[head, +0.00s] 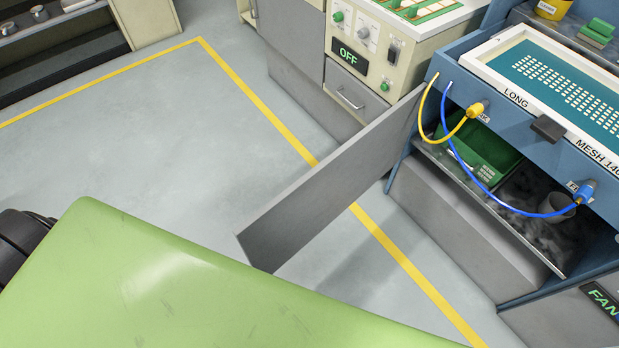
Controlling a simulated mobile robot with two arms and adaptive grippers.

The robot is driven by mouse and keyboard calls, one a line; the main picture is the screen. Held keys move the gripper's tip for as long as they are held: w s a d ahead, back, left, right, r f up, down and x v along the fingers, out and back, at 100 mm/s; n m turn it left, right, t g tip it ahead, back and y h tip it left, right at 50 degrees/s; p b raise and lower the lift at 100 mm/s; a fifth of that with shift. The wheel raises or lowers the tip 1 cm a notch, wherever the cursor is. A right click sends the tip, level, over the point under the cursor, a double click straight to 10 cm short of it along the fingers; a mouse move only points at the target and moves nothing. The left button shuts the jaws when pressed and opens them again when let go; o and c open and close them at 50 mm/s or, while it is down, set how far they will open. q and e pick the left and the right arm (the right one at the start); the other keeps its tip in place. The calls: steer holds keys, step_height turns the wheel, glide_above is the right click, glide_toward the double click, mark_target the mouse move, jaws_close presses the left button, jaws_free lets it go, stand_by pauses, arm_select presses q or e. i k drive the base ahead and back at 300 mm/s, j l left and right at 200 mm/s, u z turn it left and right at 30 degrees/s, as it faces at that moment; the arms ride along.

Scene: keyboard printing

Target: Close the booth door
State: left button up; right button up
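The booth door (325,190) is a flat grey panel. It stands swung wide open, reaching out over the floor from the left front edge of the blue booth (407,150). Its free end is at the lower left, close to my green body. The booth's lower compartment (515,215) is open to view, with a green tray (480,148) and a grey cup (557,206) inside. A dark part of my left arm shows at the left edge, with no fingers visible. My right gripper is out of view.
Yellow and blue hoses (452,140) hang across the booth opening. A cream cabinet marked OFF (350,58) stands behind the door. A screen frame marked LONG (500,85) lies on top of the booth. The grey floor (150,130) to the left is clear.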

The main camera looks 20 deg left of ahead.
mark_target(273, 234)
steer(key=j+z, duration=0.35)
steer(key=j, duration=0.2)
steer(key=j+z, duration=0.35)
steer(key=j, duration=0.2)
steer(key=k+j+z, duration=0.15)
steer(key=j+z, duration=0.2)
steer(key=j, duration=0.15)
steer(key=j+z, duration=0.35)
steer(key=j, duration=0.25)
steer(key=j+z, duration=0.4)
steer(key=j, duration=0.2)
steer(key=i, duration=0.05)
